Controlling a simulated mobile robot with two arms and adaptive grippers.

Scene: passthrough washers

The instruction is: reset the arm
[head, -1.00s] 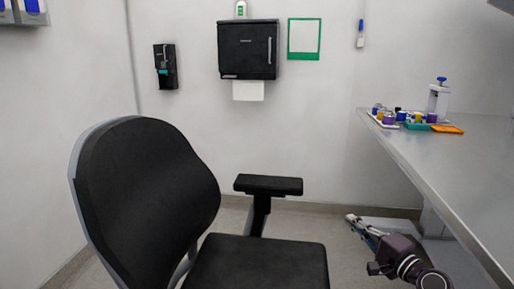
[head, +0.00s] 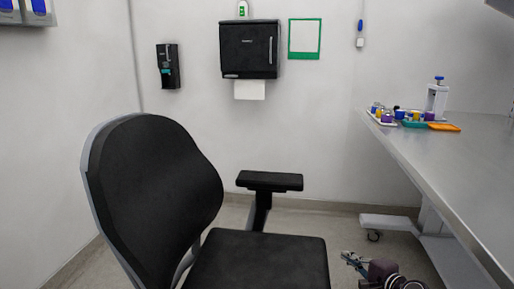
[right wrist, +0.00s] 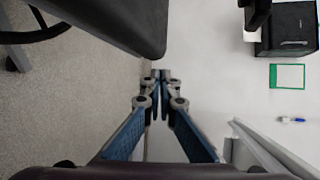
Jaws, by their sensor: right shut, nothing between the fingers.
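My right gripper (head: 350,258) is low at the bottom of the head view, between the black chair (head: 262,262) and the steel table (head: 440,165). In the right wrist view its blue-sided fingers (right wrist: 160,76) meet at the tips, with nothing between them. The chair's dark seat edge (right wrist: 125,25) shows at the upper left there, beside the fingers. My left gripper is not in the head view.
The table holds a tray of small coloured items (head: 383,118), an orange tray (head: 444,127) and a white dispenser (head: 437,98). A black towel dispenser (head: 249,50) hangs on the back wall. A white table foot with a caster (head: 385,222) stands on the floor.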

